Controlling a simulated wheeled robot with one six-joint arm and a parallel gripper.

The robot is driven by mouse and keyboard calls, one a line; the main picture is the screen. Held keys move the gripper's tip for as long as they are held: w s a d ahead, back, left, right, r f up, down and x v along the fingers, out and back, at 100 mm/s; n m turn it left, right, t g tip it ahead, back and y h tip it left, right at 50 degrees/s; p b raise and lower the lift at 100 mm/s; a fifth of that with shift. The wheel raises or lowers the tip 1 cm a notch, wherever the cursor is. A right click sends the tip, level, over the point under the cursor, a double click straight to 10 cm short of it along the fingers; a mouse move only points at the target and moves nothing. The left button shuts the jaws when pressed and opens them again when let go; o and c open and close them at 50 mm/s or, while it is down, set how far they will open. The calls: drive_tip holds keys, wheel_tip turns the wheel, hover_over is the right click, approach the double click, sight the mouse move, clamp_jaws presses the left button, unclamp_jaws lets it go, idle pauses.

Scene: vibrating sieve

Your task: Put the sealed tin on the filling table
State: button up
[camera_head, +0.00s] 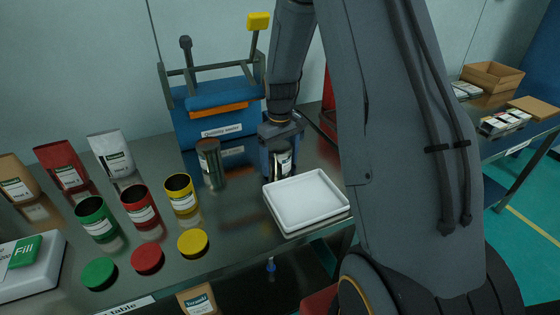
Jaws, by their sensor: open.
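My gripper (281,155) points down behind the white tray, at the back right of the steel table (233,215), whose front label is partly cut off and ends in "table". Its jaws are open. A small dark tin with a white label (284,163) shows between or just in front of the fingers; I cannot tell whether they touch it. I cannot tell for sure which one is the sealed tin.
The white tray (307,201) sits close in front of my gripper. Open green (96,217), red (139,205) and yellow (181,194) tins stand left, with loose lids in front. The blue sealer (216,118) with its raised lever stands behind. Pouches line the back left.

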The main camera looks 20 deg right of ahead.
wheel_tip(320, 180, up, 11)
drive_tip(key=shift+r+b, duration=0.1)
drive_tip(key=shift+b, duration=1.1)
drive_tip(key=shift+s+r, duration=0.1)
drive_tip(key=shift+r, duration=0.3)
drive_tip(key=s+a+f, duration=0.1)
drive_tip(key=s+a, duration=0.2)
drive_tip(key=s, duration=0.4)
drive_tip(key=s+a+f+m, duration=0.1)
drive_tip(key=s+a+f, duration=0.1)
drive_tip(key=s+a, duration=0.2)
drive_tip(key=s+a+f+m, duration=0.1)
drive_tip(key=s+a+f, duration=0.1)
drive_tip(key=s, duration=0.8)
drive_tip(key=shift+s+a+t, duration=0.3)
drive_tip(key=shift+s+a, duration=0.05)
drive_tip(key=shift+a, duration=0.3)
drive_tip(key=shift+r, duration=0.1)
